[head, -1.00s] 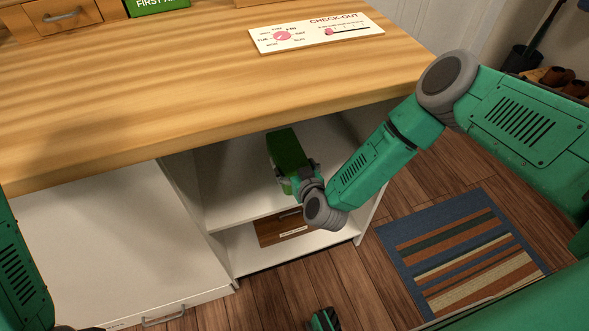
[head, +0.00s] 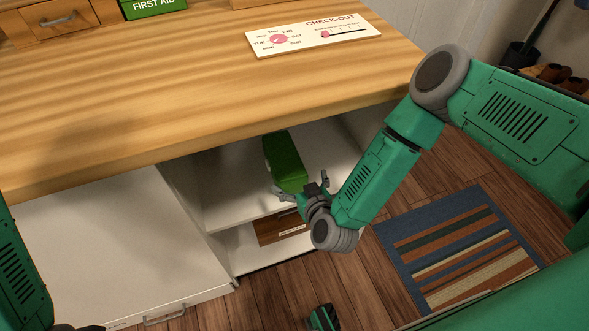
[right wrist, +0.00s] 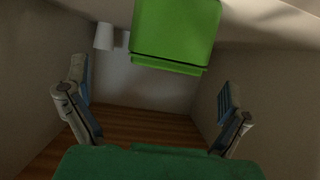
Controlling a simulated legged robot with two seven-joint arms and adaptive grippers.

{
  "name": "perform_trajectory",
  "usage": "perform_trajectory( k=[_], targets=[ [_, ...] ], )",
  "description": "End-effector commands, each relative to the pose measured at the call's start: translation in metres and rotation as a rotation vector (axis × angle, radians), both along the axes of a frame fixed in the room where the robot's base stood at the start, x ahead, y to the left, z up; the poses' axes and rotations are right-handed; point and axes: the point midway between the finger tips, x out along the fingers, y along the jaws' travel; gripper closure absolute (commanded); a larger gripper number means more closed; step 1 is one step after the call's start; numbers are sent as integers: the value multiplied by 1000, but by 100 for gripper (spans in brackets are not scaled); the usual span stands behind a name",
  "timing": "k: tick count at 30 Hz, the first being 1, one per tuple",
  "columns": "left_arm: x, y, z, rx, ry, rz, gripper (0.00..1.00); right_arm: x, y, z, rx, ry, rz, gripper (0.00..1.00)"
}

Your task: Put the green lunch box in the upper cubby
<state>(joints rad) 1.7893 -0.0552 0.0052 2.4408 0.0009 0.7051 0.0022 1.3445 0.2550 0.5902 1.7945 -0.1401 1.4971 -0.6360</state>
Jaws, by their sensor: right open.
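The green lunch box (head: 284,160) stands in the upper cubby (head: 232,205) of the white unit under the wooden counter, resting on the cubby's shelf. My right gripper (head: 301,188) is open at the front of the cubby, just in front of the lunch box's near end. Its fingers are spread and hold nothing. In the right wrist view the lunch box (right wrist: 175,35) shows at the top, beyond the two spread fingers (right wrist: 153,79) and apart from them.
A brown drawer or box (head: 283,228) sits in the lower cubby. A white closed panel (head: 110,235) is left of the cubbies. The counter (head: 200,90) overhangs them and carries a check-out board (head: 312,36) and a green first aid box (head: 152,7). A striped rug (head: 455,250) lies right.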

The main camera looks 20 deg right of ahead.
Motion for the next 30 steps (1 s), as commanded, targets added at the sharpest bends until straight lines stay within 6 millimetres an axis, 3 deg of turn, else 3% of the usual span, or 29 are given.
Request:
perform_trajectory(
  k=[3,7,17,20,23,25,30],
  targets=[
    [0,0,8,0,0,1,37,-23,1,12,0,2,3,0],
    [0,0,12,1,0,1,37,-40,-1,17,1,1,3,0],
    [0,0,13,0,0,1,37,-50,-3,20,5,1,1,0],
    [0,0,13,0,0,0,37,-59,4,17,20,53,45,0],
    [0,0,13,0,0,0,37,-91,15,7,56,222,150,0],
    [0,0,13,0,0,1,37,-129,10,-2,65,409,214,0],
    [0,0,13,1,0,1,37,-223,-55,1,7,859,178,0]
  ],
)
